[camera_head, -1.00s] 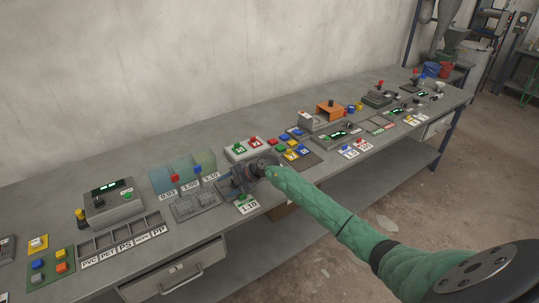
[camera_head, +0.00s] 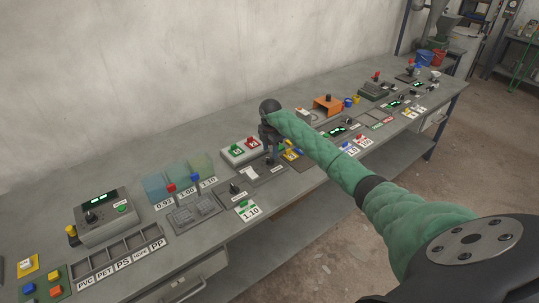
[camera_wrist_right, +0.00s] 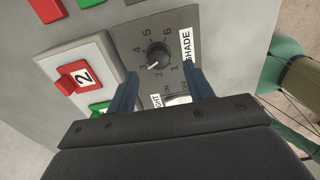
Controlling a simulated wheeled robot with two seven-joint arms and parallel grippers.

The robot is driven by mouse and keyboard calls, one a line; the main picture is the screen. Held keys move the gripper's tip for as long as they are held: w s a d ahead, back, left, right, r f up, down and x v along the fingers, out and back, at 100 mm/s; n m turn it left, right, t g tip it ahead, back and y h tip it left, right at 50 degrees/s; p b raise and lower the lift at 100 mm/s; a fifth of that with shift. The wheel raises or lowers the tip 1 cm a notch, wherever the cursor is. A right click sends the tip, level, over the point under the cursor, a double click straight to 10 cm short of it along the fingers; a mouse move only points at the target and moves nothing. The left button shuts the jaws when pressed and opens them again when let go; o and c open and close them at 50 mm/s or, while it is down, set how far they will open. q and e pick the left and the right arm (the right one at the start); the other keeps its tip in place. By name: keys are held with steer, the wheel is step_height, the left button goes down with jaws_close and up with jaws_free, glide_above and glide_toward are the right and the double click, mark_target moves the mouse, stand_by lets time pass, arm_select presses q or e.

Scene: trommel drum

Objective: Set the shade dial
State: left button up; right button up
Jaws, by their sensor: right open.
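The shade dial (camera_wrist_right: 158,54) is a black knob with a white pointer mark on a grey panel, with numbers 1 to 6 around it. Its mark points to the lower left, near 2 and 3. The label SHADE (camera_wrist_right: 186,47) is beside it. My right gripper (camera_wrist_right: 163,78) is open, its two blue-grey fingers apart below the dial in the wrist view, with no visible hold on it. In the head view my right gripper (camera_head: 272,156) points down over the grey panel and hides much of it. My left gripper is out of view.
A white box with a green and a red switch (camera_head: 251,141) stands behind the gripper; its red switch marked 2 (camera_wrist_right: 80,77) is close to the left finger. A LIGHT label and a pale round part (camera_wrist_right: 178,99) lie between the fingers. Another black knob (camera_head: 234,188) sits to the left.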

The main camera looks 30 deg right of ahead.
mark_target(270, 158)
steer(key=f, duration=0.2)
steer(key=f+p, duration=0.1)
steer(key=shift+w+f, duration=0.25)
steer(key=shift+f, duration=0.1)
steer(key=shift+s+d+f, duration=0.1)
steer(key=shift+s+f, duration=0.05)
steer(key=shift+f, duration=0.3)
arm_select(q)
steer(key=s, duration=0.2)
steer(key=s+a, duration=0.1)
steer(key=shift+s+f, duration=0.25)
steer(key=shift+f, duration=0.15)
arm_select(e)
steer(key=shift+f, duration=0.1)
steer(key=c, duration=1)
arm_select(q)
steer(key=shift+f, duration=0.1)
